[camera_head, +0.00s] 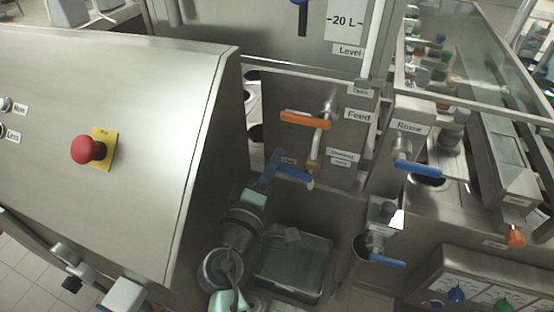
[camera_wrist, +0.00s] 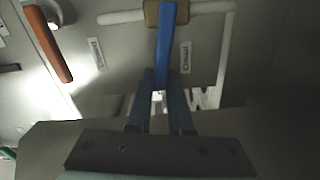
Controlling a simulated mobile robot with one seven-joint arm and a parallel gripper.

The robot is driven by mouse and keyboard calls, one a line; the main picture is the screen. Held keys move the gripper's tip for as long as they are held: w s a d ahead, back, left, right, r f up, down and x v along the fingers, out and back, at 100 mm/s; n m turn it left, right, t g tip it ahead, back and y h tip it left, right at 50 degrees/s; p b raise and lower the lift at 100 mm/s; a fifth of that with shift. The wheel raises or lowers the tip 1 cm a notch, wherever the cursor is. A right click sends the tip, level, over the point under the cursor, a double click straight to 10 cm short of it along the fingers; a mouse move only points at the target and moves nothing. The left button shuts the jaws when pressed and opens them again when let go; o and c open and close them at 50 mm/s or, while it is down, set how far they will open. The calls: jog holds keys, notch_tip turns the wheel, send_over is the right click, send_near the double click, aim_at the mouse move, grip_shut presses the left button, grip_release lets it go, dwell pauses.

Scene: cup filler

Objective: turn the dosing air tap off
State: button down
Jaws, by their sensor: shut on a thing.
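My gripper (camera_head: 275,168) is at a blue tap handle (camera_head: 296,175) on the steel panel, below the orange Feed tap. In the wrist view, the two fingers of my gripper (camera_wrist: 160,106) are shut on the lower end of this blue handle (camera_wrist: 167,45). The handle runs up to a tan valve body (camera_wrist: 153,13) on a pale pipe. No readable label names this tap as dosing air.
The orange Feed handle (camera_head: 305,121) is close above, and shows at the left in the wrist view (camera_wrist: 48,43). The blue Rinse handle (camera_head: 418,167) and another blue handle (camera_head: 387,260) are to the right. A slanted steel cabinet with a red button (camera_head: 88,150) is left.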

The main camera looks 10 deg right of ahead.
jog(key=shift+a+f+n, duration=0.1)
jog(key=shift+f+n, duration=0.65)
jog(key=shift+n, duration=0.35)
jog(key=shift+f, duration=0.1)
jog(key=c, duration=0.8)
grip_release()
jog(key=b+v, duration=0.2)
jog(key=v, duration=1.1)
